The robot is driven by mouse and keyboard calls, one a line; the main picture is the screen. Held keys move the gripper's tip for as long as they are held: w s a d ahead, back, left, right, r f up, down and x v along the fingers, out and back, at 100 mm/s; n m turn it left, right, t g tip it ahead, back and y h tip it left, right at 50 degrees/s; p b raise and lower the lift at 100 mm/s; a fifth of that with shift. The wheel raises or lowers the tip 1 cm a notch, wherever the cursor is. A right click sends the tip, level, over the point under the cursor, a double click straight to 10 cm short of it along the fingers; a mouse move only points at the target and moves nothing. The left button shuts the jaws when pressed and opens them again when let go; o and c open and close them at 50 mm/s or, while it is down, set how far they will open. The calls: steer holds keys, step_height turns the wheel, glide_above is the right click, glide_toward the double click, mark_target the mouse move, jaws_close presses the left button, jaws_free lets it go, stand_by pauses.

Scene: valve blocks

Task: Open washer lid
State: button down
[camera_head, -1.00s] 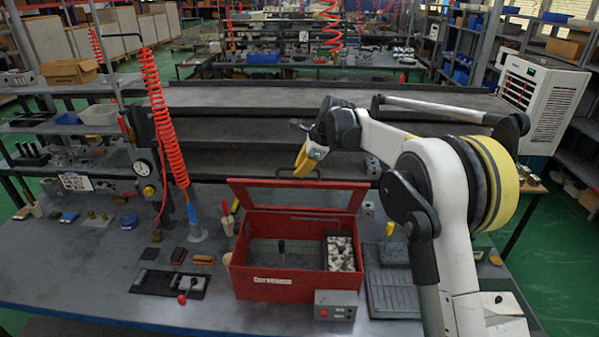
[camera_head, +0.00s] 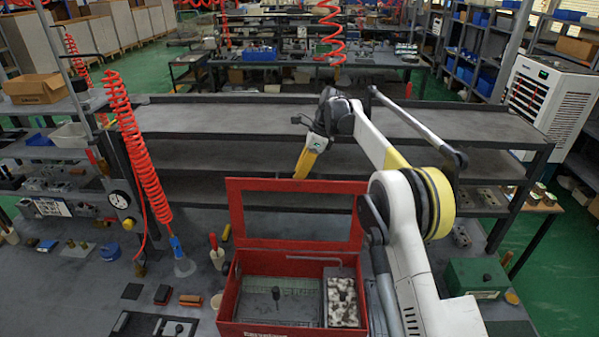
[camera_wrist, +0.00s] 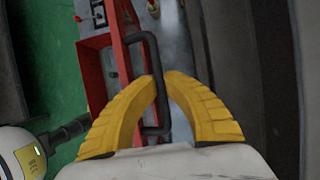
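The red washer box (camera_head: 229,292) stands on the bench in the head view. Its framed red lid (camera_head: 236,214) stands raised at the box's back edge. My gripper (camera_head: 302,172) is at the lid's top edge, yellow fingers pointing down. In the wrist view, a dark bar handle (camera_wrist: 146,38) sticks out from the lid's red edge (camera_wrist: 120,55). My yellow fingertips (camera_wrist: 161,77) are close on both sides of its bar and appear shut on it. The handle's grip point is partly hidden by the fingers. The handle is not clear in the head view.
A speckled block (camera_head: 342,303) lies inside the box at right. Empty dark shelves (camera_head: 215,155) stand behind the lid. A red coiled hose (camera_head: 140,150) hangs at left. A green box (camera_head: 476,278) stands at right beside my arm.

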steer(key=shift+w, duration=0.2)
stand_by(0.3)
steer(key=c, duration=1.8)
jaws_free()
steer(key=v, duration=0.7)
steer(key=shift+r, duration=0.25)
steer(key=shift+d, duration=0.1)
